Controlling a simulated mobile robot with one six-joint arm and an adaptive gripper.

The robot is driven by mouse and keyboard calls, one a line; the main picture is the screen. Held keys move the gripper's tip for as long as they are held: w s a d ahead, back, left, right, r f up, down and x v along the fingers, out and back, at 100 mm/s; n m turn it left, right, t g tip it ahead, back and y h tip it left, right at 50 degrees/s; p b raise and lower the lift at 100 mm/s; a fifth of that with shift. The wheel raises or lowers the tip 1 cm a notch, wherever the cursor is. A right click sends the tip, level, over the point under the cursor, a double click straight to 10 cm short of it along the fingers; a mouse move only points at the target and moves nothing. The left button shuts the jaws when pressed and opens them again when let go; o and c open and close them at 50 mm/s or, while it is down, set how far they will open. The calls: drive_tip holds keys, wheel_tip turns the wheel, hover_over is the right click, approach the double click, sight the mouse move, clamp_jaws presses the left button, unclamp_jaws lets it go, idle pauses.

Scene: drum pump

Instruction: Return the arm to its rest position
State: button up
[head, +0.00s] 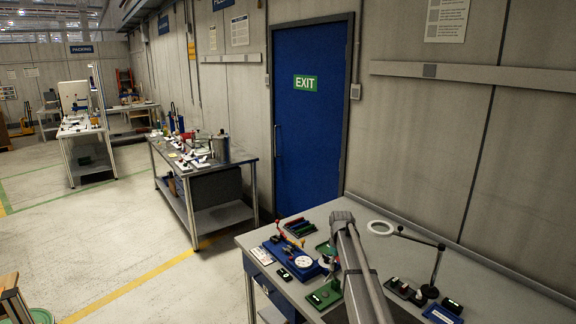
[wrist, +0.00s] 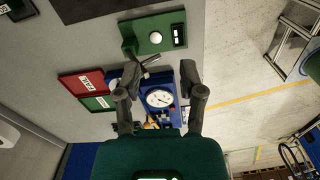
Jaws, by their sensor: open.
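My gripper (wrist: 155,78) is open in the wrist view, with its two dark fingers apart and nothing held between them. Behind the fingers, a blue device with a white dial (wrist: 160,98) stands on the grey bench (wrist: 215,20). My arm (head: 358,272) reaches over the bench in the head view and hides part of it. The blue device also shows there (head: 292,256), left of my arm. A green block with a white round knob and a small display (wrist: 160,34) lies beyond the fingertips in the wrist view.
Red and green labelled trays (wrist: 86,88) lie beside the blue device. A ring magnifier (head: 381,228) on a jointed stand is right of my arm, near the wall. A blue exit door (head: 308,125) is behind the bench. Open floor (head: 120,255) lies to the left.

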drive_tip(key=s+f+m+b, duration=0.2)
drive_tip(key=s+f+b, duration=0.3)
drive_tip(key=s, duration=0.6)
drive_tip(key=s+f+m+b, duration=0.1)
drive_tip(key=s+f+b, duration=0.4)
drive_tip(key=s, duration=0.7)
drive_tip(key=s+a+f+m+b, duration=0.1)
drive_tip(key=s+f+b, duration=0.4)
drive_tip(key=s, duration=0.7)
drive_tip(key=shift+f+m+b, duration=0.4)
drive_tip(key=shift+f+m, duration=0.4)
drive_tip(key=shift+f, duration=0.15)
